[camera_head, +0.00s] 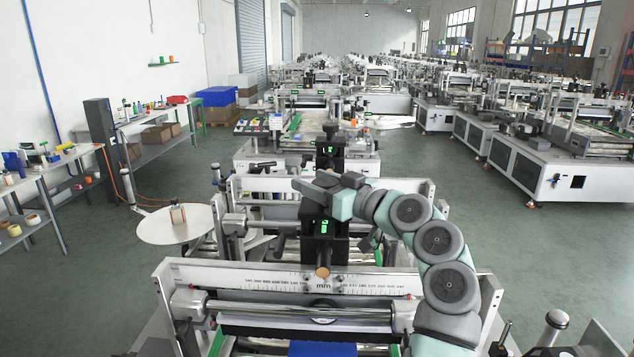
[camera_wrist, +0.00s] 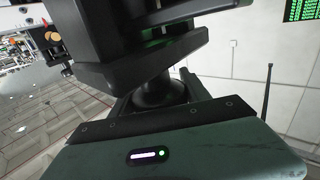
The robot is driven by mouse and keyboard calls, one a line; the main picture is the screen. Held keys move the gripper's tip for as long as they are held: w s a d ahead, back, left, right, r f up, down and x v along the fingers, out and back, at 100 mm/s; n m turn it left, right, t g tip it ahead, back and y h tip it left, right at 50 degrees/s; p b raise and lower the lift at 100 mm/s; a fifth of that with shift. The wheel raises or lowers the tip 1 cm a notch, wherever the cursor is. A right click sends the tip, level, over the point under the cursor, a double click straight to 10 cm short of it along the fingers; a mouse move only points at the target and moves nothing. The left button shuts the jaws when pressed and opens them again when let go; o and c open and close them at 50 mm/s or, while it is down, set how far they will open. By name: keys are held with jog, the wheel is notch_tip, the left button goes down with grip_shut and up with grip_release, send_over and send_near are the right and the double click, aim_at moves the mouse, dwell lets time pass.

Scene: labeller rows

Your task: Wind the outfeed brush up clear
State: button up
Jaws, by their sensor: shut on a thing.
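My gripper (camera_head: 312,190) is at the top of the black adjuster block (camera_head: 322,228) with a green readout, over the middle of the near machine. It is shut on a part at the top of that block, which the gripper mostly hides. In the wrist view dark jaw parts (camera_wrist: 135,45) fill the top, and the held part cannot be made out. A brass-coloured knob (camera_head: 323,272) sits low on the block, above a white millimetre scale (camera_head: 285,281). A long black strip (camera_head: 260,330), which looks like the brush, lies below a bright roller (camera_head: 270,309); its clearance cannot be told.
A second crossbeam (camera_head: 260,186) with another black post (camera_head: 330,150) stands just behind. A round white disc (camera_head: 176,224) is at the left. Side benches (camera_head: 150,125) line the left wall. Green floor (camera_head: 540,240) is clear at the right.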

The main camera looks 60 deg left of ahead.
jog(key=shift+s+d+n+g+h+p, duration=0.1)
jog(key=shift+s+n+g+h+p, duration=0.1)
jog(key=shift+n+g+h+p, duration=0.65)
jog(key=shift+s+f+n+g, duration=0.1)
jog(key=shift+f+n+g, duration=0.2)
jog(key=shift+g, duration=0.55)
jog(key=o, duration=1.3)
jog(key=shift+r, duration=0.2)
jog(key=shift+o, duration=0.2)
jog(key=shift+d, duration=0.1)
jog(key=v, duration=1)
jog(key=shift+d, duration=0.3)
jog(key=shift+r, duration=0.15)
